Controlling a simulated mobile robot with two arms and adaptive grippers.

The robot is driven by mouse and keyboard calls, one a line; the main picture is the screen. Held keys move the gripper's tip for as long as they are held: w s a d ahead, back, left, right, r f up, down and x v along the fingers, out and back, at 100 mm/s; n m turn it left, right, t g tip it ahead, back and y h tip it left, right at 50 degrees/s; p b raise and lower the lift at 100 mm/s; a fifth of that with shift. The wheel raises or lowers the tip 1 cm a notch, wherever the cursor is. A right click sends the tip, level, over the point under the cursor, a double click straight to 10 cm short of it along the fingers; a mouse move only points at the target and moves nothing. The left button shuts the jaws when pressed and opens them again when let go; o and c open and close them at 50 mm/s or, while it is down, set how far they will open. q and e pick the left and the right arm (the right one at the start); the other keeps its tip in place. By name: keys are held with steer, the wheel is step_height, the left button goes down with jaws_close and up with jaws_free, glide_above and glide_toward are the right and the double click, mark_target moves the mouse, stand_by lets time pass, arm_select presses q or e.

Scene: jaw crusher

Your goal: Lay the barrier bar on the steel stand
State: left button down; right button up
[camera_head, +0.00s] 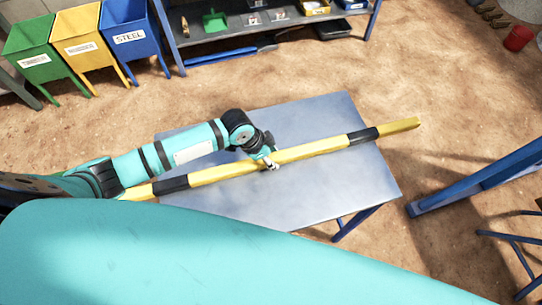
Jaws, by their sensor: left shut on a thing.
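The barrier bar (314,148) is long, yellow with black bands. It lies across the view above the grey steel stand (330,198), and its right end sticks out past the stand's far right edge. Its left end is partly hidden behind my own body. My left gripper (270,163) is shut on the bar near its middle, over the stand top. I cannot tell whether the bar touches the top or hangs just above it. My right gripper is not in view.
Green (32,50), yellow (85,45) and blue (132,38) bins stand at the back left. A shelf (230,35) with tools is at the back. A blue frame (480,180) stands to the right. Bare dirt floor lies between the shelf and the stand.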

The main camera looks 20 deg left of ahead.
arm_select(q)
steer(key=shift+s+f, duration=0.1)
steer(key=shift+f, duration=0.15)
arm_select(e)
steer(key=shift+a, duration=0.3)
arm_select(q)
steer(key=c, duration=0.9)
jaws_free()
steer(key=shift+o, duration=0.5)
steer(key=shift+f, duration=0.1)
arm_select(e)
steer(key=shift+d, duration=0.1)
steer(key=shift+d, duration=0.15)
arm_select(q)
steer(key=shift+a+r+p, duration=0.15)
steer(key=shift+r+p, duration=0.35)
steer(key=shift+p+v, duration=3.85)
steer(key=shift+p, duration=0.1)
steer(key=shift+p+v, duration=0.5)
steer(key=shift+v, duration=0.75)
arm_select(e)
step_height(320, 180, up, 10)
